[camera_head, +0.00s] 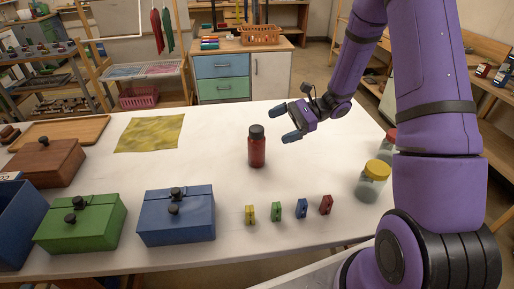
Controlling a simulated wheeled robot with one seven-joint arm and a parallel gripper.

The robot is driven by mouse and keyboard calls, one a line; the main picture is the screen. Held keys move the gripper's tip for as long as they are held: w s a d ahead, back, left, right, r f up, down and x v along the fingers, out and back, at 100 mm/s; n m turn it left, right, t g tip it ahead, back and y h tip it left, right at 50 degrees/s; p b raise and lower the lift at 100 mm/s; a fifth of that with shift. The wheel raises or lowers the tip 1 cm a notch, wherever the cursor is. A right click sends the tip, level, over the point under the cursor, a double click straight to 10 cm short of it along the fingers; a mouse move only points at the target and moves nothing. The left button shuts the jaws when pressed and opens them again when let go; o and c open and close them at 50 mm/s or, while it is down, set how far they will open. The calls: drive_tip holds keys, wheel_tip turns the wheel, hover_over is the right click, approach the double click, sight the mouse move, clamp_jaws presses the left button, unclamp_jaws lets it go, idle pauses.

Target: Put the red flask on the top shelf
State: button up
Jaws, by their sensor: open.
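The red flask (257,152) with a black cap stands upright on the white table, near the middle. My gripper (284,122) is open, to the right of the flask and a little above it, with its fingers pointing left. It looks empty and apart from the flask. A shelf rack (60,72) with several levels stands at the far left. Which shelf is meant by the top shelf I cannot tell.
A green box (85,230), a blue box (160,228) and a brown box (50,170) stand at the left. A yellow-lidded jar (371,185) stands right. A yellow cloth (150,133) lies flat behind.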

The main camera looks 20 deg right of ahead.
sight(257, 148)
drive_tip(key=w+d+f+m+t, duration=0.1)
drive_tip(key=f+m+t, duration=0.1)
drive_tip(key=f, duration=0.2)
drive_tip(key=w+d+f+m+t, duration=0.1)
drive_tip(key=d+f+m+t, duration=0.1)
drive_tip(key=f, duration=0.3)
drive_tip(key=w+d+f+m+t+y, duration=0.1)
drive_tip(key=d+f+m+t, duration=0.1)
drive_tip(key=f, duration=0.3)
drive_tip(key=shift+w+m+t, duration=0.4)
drive_tip(key=shift+m, duration=0.5)
drive_tip(key=shift+w+a+f, duration=0.1)
drive_tip(key=shift+w+a, duration=0.05)
drive_tip(key=shift+a, duration=0.1)
drive_tip(key=x, duration=0.4)
drive_tip(key=shift+w+a, duration=0.1)
drive_tip(key=shift+a, duration=0.3)
drive_tip(key=shift+x, duration=2.7)
drive_tip(key=shift+s+a, duration=0.1)
drive_tip(key=shift+s, duration=0.1)
drive_tip(key=c, duration=1.3)
